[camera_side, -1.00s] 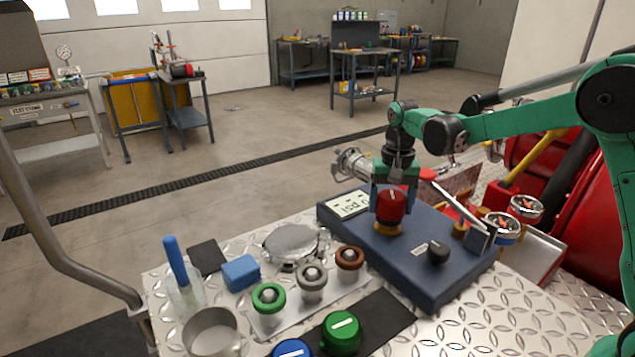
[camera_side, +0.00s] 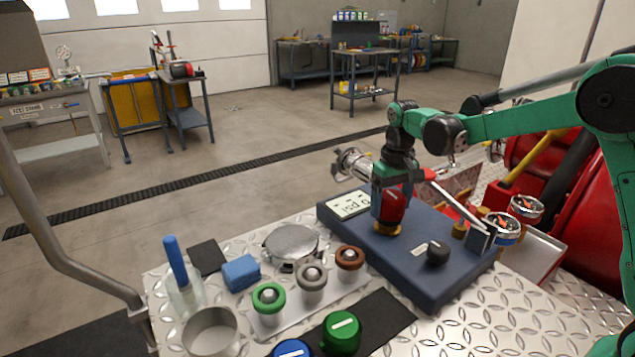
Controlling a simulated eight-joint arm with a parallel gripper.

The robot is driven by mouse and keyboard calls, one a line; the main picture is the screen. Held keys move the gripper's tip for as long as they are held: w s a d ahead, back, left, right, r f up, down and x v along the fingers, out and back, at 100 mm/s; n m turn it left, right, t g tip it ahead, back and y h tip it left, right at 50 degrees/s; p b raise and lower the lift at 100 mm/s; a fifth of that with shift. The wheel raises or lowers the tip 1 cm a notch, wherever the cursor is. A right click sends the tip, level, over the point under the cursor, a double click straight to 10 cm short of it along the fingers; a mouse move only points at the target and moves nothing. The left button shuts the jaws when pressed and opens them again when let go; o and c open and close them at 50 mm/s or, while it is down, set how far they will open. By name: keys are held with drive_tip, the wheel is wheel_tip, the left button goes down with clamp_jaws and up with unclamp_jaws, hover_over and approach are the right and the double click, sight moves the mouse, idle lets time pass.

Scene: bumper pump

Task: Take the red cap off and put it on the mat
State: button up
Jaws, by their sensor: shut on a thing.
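The red cap (camera_side: 396,204) sits upright on a brass fitting (camera_side: 387,229) on the blue box. My gripper (camera_side: 391,207) points straight down and is shut on the red cap, with a finger covering part of it. I cannot tell whether the cap has lifted off the fitting. A dark mat (camera_side: 392,318) lies on the metal plate at the front. A green cap (camera_side: 341,333) and a blue cap (camera_side: 292,349), cut by the lower edge, are on or beside it.
The blue box (camera_side: 425,278) carries a psi display (camera_side: 349,204), a black knob (camera_side: 438,252) and a lever (camera_side: 455,205). Green, grey and brown ringed fittings (camera_side: 312,278) stand in a row left of the mat. The mat's right part is clear.

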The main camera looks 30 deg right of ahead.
sight(392, 195)
drive_tip(key=shift+n, duration=1)
drive_tip(key=shift+r, duration=0.1)
drive_tip(key=shift+r, duration=1.4)
drive_tip(key=shift+r, duration=2.05)
